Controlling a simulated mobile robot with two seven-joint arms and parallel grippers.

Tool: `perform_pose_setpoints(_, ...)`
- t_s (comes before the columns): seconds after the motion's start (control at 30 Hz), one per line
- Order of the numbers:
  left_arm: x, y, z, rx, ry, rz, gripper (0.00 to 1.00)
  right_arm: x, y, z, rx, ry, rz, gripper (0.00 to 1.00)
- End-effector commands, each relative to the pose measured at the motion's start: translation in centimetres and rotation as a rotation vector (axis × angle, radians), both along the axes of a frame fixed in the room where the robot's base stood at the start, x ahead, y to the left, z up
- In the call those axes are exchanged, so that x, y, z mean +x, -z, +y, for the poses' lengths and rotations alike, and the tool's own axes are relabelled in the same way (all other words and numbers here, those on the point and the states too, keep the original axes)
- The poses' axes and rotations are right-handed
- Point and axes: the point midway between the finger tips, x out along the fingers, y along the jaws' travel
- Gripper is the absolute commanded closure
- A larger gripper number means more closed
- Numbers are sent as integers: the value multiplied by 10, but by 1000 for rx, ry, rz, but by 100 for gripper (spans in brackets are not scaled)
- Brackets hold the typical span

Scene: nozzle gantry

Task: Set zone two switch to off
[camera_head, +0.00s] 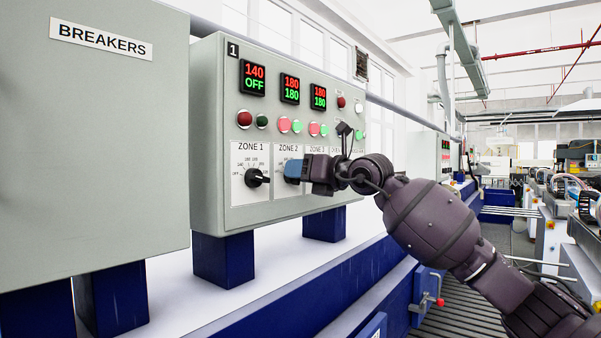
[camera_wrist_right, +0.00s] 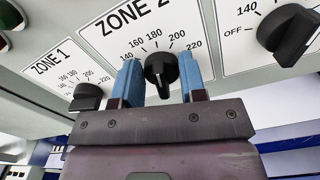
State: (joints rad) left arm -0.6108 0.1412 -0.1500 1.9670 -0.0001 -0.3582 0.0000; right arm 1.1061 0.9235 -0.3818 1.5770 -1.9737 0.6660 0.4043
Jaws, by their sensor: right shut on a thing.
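The zone two switch (camera_wrist_right: 160,72) is a black rotary knob on the white dial plate (camera_wrist_right: 120,32) labelled ZONE 2. My right gripper (camera_head: 291,168) is at this dial, with its blue fingertips on either side of the knob and shut on it. In the head view the gripper hides most of the knob. The display (camera_head: 290,89) above it reads 180 in red and 180 in green. My left gripper is not in view.
The zone one knob (camera_head: 256,178) is close on the left, and another dial knob (camera_wrist_right: 288,34) is close on the right. A BREAKERS cabinet (camera_head: 100,150) stands left of the control box (camera_head: 208,130). An aisle floor (camera_head: 465,300) lies to the right.

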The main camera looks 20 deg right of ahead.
Motion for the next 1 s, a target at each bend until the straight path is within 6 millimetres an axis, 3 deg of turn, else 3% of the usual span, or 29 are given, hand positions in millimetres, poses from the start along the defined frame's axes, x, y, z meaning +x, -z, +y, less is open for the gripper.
perform_pose_setpoints(0.37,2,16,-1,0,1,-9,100,-1,3,1,-119,0,-79,85)
perform_pose_setpoints(1.0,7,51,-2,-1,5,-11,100,-3,4,6,-613,-1,-403,85)
